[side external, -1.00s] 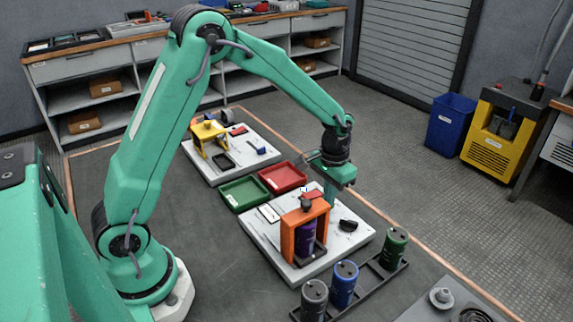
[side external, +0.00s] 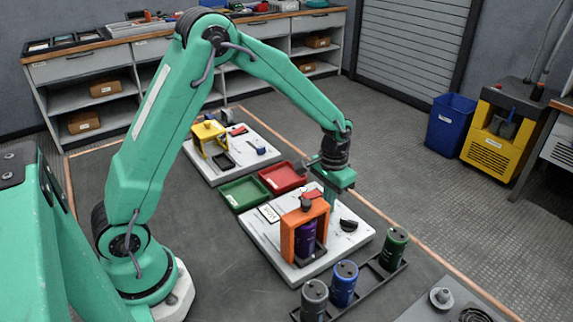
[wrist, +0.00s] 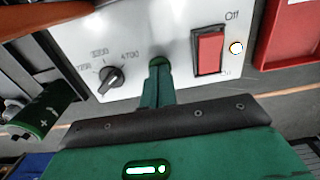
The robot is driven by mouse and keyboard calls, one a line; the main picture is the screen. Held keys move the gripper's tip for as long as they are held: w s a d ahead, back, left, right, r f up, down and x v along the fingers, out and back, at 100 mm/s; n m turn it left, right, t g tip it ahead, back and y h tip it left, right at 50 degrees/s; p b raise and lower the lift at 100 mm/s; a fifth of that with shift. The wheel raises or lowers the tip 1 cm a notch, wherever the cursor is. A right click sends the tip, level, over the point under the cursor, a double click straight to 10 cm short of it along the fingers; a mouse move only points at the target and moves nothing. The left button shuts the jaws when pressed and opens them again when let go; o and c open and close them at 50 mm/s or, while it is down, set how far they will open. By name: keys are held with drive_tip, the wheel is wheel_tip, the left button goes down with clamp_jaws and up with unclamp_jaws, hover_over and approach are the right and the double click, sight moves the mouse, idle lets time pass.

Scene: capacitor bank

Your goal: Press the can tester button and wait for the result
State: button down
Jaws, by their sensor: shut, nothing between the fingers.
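The tester is a white panel (side external: 268,240) with an orange frame (side external: 318,215) around a purple can (side external: 304,240). A small white display (side external: 269,213) with dark marks too small to read lies at its left. My gripper (side external: 329,200) is shut and empty, pointing down at the panel's far part behind the frame. In the wrist view my fingertips (wrist: 158,65) are over the panel between a black dial (wrist: 110,77) and a red rocker switch (wrist: 209,50) marked Off and On. A small lamp (wrist: 236,48) beside the switch glows. Any button under the fingertips is hidden; contact cannot be told.
A rack (side external: 371,283) in front holds a black can (side external: 314,299), a blue can (side external: 344,284) and a green can (side external: 395,249). Green (side external: 244,192) and red (side external: 281,178) trays lie behind the panel. A second board with a yellow frame (side external: 208,135) stands farther back.

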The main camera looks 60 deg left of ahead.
drive_tip(key=shift+r, duration=3.5)
drive_tip(key=s+a+r+t, duration=0.1)
drive_tip(key=s+r+t, duration=0.2)
drive_tip(key=s+r, duration=0.75)
drive_tip(key=s+a+r+t, duration=0.1)
drive_tip(key=s+r+t, duration=0.1)
drive_tip(key=s, duration=1)
drive_tip(key=shift+s+r+t, duration=0.3)
drive_tip(key=shift+r, duration=0.05)
